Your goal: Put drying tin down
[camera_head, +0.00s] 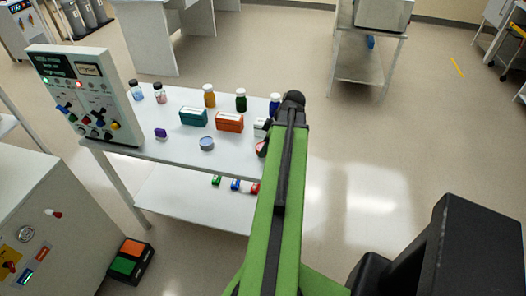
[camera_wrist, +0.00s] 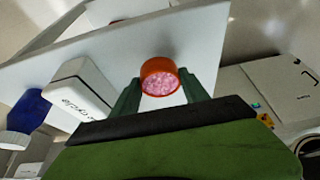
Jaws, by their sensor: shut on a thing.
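The drying tin (camera_wrist: 160,83) is a small round orange tin with pink granules showing at its open face. In the wrist view it sits between the two dark green fingers of my gripper (camera_wrist: 158,78), which is shut on it. In the head view my green arm hides most of the gripper; a small reddish edge, likely the tin (camera_head: 262,148), shows at the arm's left side, by the right end of the white table (camera_head: 180,158). I cannot tell whether the tin touches the tabletop.
The table also holds a teal box (camera_head: 193,117), an orange box (camera_head: 229,122), a grey-blue round tin (camera_head: 206,143), several bottles and a control panel (camera_head: 85,95).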

